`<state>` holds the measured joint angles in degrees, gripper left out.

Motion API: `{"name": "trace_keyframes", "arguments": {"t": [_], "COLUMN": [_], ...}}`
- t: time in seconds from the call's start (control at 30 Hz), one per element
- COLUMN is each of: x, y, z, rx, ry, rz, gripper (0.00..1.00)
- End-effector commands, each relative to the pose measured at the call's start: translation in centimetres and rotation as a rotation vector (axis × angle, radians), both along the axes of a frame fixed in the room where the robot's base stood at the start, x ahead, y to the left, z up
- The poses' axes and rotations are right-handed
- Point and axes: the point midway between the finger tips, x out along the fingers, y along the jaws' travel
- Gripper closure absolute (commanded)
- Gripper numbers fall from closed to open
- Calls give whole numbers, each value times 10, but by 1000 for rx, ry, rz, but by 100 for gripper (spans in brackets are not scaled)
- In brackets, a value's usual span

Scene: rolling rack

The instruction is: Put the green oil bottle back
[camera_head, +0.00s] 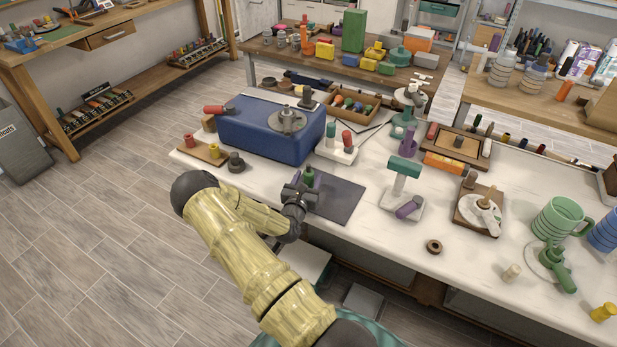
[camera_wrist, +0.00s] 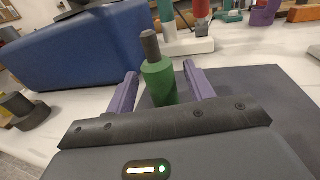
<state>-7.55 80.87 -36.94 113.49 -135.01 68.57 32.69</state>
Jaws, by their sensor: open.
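The green oil bottle (camera_wrist: 160,82), with a dark narrow cap, stands upright on a dark grey mat (camera_head: 339,198) at the near edge of the white bench. It also shows, partly hidden by my gripper, in the head view (camera_head: 309,175). My gripper (camera_wrist: 157,88) is open, with its purple fingers on either side of the bottle; I cannot tell whether they touch it. In the head view my gripper (camera_head: 301,192) is over the mat's left part. A white holder (camera_head: 337,153) stands just behind the mat and carries a red bottle (camera_head: 347,138) and a greenish piece.
A blue toolbox (camera_head: 262,135) stands close behind and left of my gripper. A dark knob-like piece (camera_head: 236,162) is at the left. A green-topped stand (camera_head: 404,168) and a purple cylinder (camera_head: 409,207) are right of the mat. The mat's right part is clear.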

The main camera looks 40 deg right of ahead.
Motion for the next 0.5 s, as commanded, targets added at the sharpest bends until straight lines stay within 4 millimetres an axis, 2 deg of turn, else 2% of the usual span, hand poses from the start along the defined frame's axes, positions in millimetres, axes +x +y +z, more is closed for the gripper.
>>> {"name": "trace_keyframes", "arguments": {"t": [0.3,0.5], "x": [-35,-54], "y": [51,78], "z": [-1,0], "rx": [0,0], "ry": [3,2], "rz": [3,1], "gripper": [47,47]}}
